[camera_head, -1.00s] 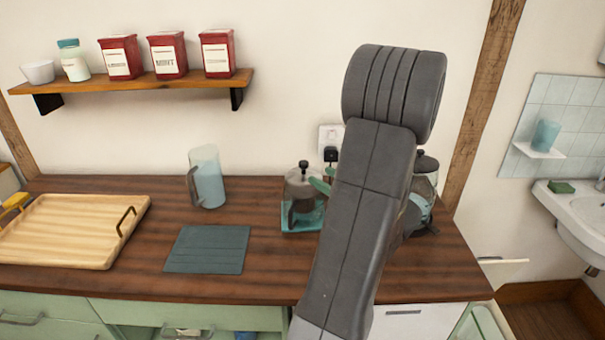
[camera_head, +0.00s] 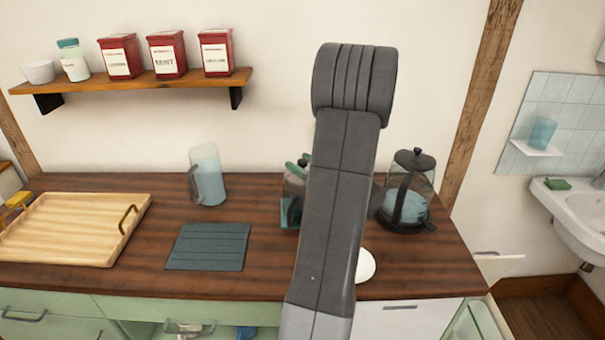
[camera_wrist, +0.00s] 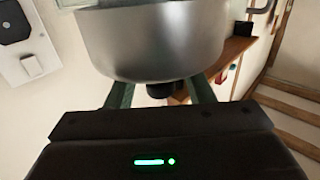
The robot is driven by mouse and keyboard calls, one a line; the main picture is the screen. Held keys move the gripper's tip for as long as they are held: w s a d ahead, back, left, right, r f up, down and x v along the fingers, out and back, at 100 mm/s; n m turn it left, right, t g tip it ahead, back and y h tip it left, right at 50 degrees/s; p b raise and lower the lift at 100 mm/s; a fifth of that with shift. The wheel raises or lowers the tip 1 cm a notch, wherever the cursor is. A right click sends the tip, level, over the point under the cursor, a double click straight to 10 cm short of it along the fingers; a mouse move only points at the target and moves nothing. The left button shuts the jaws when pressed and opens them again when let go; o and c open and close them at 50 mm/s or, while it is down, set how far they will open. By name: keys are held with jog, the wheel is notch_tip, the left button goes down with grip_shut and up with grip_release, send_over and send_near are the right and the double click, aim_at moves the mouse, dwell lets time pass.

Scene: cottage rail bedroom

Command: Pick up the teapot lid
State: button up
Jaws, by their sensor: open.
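My gripper (camera_wrist: 163,88) has dark green fingers on either side of this knob. The fingers are open; contact with the knob cannot be made out. In the head view a green finger shows beside the teapot top.
A glass kettle (camera_head: 410,205) with a black lid stands just right of my arm. A white round thing (camera_head: 366,266) lies partly behind the arm. A glass jug (camera_head: 207,178), a dark slatted mat (camera_head: 208,247) and a wooden tray (camera_head: 70,232) are to the left.

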grip_shut()
